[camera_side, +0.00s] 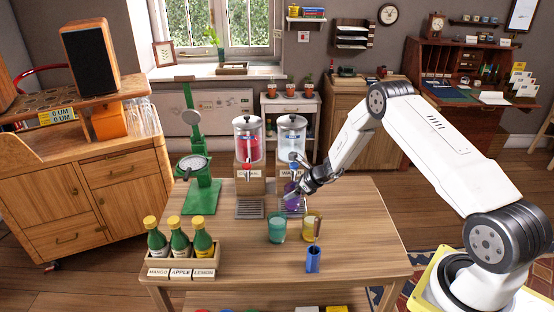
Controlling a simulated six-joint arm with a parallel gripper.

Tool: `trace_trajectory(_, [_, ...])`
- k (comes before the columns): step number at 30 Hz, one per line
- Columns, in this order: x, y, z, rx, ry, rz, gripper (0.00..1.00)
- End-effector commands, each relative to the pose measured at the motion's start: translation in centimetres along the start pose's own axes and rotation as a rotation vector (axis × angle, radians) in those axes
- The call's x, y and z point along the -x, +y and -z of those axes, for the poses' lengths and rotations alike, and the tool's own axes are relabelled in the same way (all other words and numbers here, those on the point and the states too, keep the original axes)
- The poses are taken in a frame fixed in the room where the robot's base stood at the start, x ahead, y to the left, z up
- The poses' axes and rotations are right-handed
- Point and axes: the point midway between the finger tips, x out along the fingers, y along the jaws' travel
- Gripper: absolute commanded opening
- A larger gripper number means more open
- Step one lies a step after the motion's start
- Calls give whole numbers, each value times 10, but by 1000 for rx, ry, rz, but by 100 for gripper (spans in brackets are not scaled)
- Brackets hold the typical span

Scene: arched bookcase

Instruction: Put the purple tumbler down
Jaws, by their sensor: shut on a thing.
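The purple tumbler (291,203) is at the right drink dispenser (292,140), below its tap and over or on its drip tray. I cannot tell whether its base touches the tray. My gripper (296,192) reaches in from the right and is shut on the tumbler. Its fingers and wrist hide part of the tumbler and of the dispenser's label.
A teal tumbler (277,228) and a yellow tumbler (312,227) stand in front, with a blue holder (313,260) nearer. The red-drink dispenser (248,140), green press (203,170) and bottle crate (182,262) are to the left. The table's right side (370,230) is clear.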

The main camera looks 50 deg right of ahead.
Motion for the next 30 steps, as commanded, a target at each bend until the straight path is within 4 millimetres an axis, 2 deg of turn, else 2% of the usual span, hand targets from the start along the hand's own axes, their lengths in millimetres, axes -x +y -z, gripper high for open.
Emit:
trace_trajectory(1, [0,0,0,0,0,0,96])
trace_trajectory(2, [0,0,0,0,0,0,100])
trace_trajectory(17, [8,-1,-3,0,0,1,100])
trace_trajectory(23, [27,-1,-3,-1,-1,2,100])
trace_trajectory(30, [59,-1,-3,-1,-2,2,100])
